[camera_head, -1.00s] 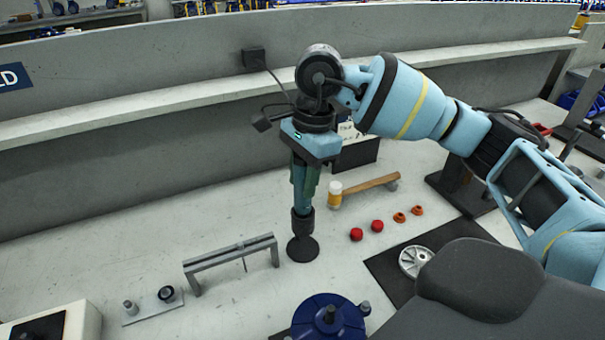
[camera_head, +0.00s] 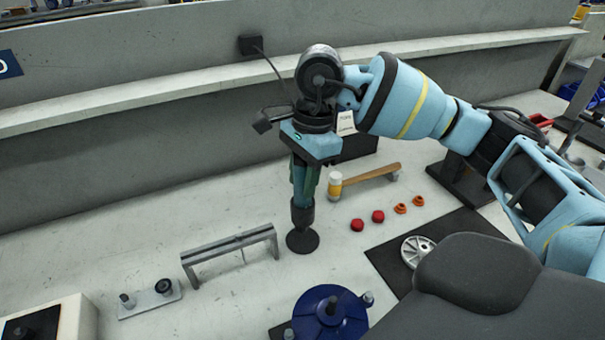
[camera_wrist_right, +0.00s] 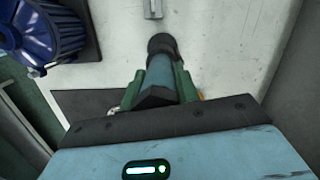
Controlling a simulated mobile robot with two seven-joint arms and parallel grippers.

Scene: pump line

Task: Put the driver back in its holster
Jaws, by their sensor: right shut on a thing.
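The driver (camera_head: 300,188) is a slim teal tool held upright, with a dark lower end. It also shows in the right wrist view (camera_wrist_right: 158,75), between the green fingers. My right gripper (camera_head: 304,180) is shut on it from above. Directly below is a round black base (camera_head: 303,242) on the bench, which may be the holster. A dark tapered part joins the driver to this base in the picture; I cannot tell whether it is the driver's nose or a holster cup, or whether they touch. My left gripper is not in view.
A grey bridge-shaped bracket (camera_head: 230,251) stands just left of the black base. A blue pump housing (camera_head: 330,318) is in front. A hammer (camera_head: 362,180), red caps (camera_head: 368,220) and orange rings (camera_head: 409,204) lie to the right. The grey wall and ledge are behind.

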